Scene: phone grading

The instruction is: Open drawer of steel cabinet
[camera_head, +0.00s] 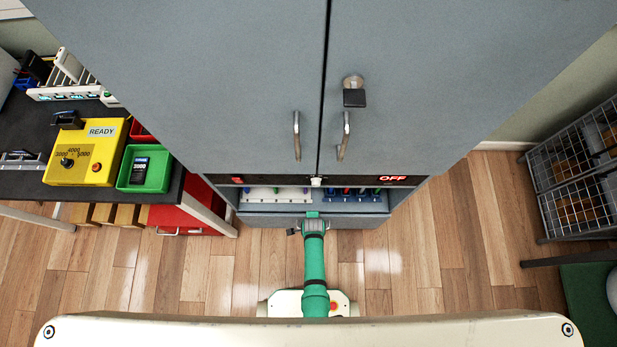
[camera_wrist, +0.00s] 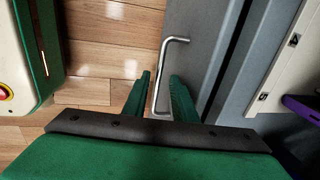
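The grey steel cabinet (camera_head: 230,80) fills the upper middle of the head view, both tall doors shut. Below the doors is a grey drawer front (camera_head: 262,219), with a strip of small items visible behind its top edge. I cannot tell how far the drawer stands out. My green arm reaches to this front, and its end hides part of it. In the wrist view, the drawer's metal bar handle (camera_wrist: 172,60) stands out from the grey front (camera_wrist: 206,35). My gripper (camera_wrist: 160,85) is open, with one finger on each side of the handle's near part. Contact is not clear.
A dark bench (camera_head: 20,182) with a yellow READY box (camera_head: 107,133) and a green tray (camera_head: 162,184) stands left of the cabinet. A red cabinet (camera_head: 172,216) is under it. A wire rack (camera_head: 575,185) stands at right. The wooden floor before the cabinet is mostly clear.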

